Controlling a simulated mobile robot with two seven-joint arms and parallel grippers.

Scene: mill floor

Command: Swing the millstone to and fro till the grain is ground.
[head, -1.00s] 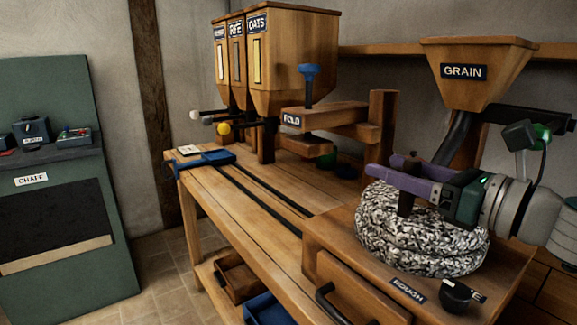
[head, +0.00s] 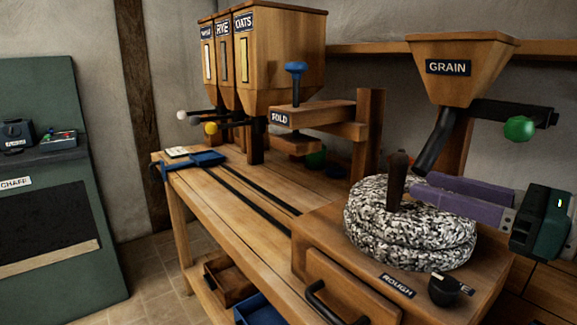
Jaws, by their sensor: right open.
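The speckled millstone (head: 395,235) sits on the wooden mill box at the right of the bench, with a dark upright handle (head: 397,183) standing from its top. My right gripper (head: 419,188) has purple fingers that point left over the stone. It is open and empty, its fingertips just right of the handle and apart from it. The hopper marked GRAIN (head: 462,72) is above, with a dark spout slanting down toward the stone. No grain or meal is visible. My left gripper is out of view.
A dark knob (head: 450,291) and a ROUGH label (head: 397,285) are on the mill box front, above a drawer (head: 345,290). A FOLD press (head: 310,113) and marked bins (head: 275,50) stand behind. A green ball-ended lever (head: 519,128) is near the hopper.

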